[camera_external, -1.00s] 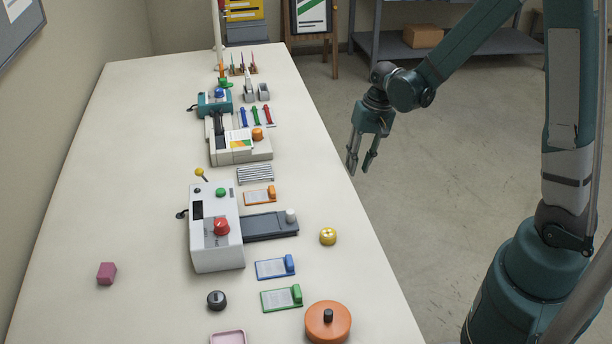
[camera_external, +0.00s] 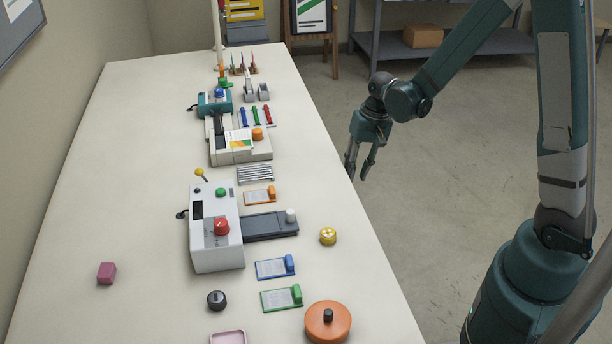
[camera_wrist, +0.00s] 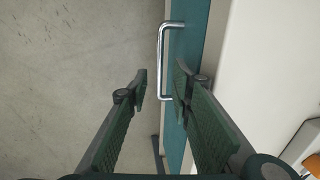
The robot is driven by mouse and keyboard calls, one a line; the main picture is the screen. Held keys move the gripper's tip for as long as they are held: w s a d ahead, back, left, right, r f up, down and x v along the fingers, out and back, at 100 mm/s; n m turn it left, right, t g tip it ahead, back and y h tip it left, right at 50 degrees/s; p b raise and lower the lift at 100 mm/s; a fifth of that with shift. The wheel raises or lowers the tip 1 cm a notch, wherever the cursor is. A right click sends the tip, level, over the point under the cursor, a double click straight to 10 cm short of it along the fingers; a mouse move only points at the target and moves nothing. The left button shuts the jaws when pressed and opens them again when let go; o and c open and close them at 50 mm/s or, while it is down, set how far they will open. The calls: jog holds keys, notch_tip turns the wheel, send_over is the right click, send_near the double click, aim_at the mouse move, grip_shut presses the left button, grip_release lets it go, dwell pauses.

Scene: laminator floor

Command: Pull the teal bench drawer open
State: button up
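In the wrist view the teal bench drawer (camera_wrist: 198,30) shows as a teal front below the white bench top, with a silver bar handle (camera_wrist: 161,60) standing off it. My gripper (camera_wrist: 160,85) is open there. The handle's near end appears between its two fingers, close to the right finger; I cannot tell whether they touch. In the external view my gripper (camera_external: 358,175) hangs fingers down beside the bench's right edge. The drawer and handle are hidden in that view.
The white bench (camera_external: 120,200) carries a white machine with a red button (camera_external: 216,245), an orange round container (camera_external: 328,322) and a yellow knob (camera_external: 328,236) near its right edge. The floor (camera_external: 440,200) right of the bench is clear around my gripper.

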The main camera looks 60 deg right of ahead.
jog(key=shift+w+a+f+b, duration=0.1)
jog(key=shift+f+b, duration=0.1)
jog(key=shift+f, duration=0.65)
jog(key=shift+w+a+f+b, duration=0.15)
jog(key=shift+f+b, duration=0.1)
jog(key=shift+f, duration=0.65)
jog(key=shift+w+a+f+b, duration=0.1)
jog(key=shift+f+b, duration=0.1)
jog(key=shift+f, duration=0.65)
grip_shut()
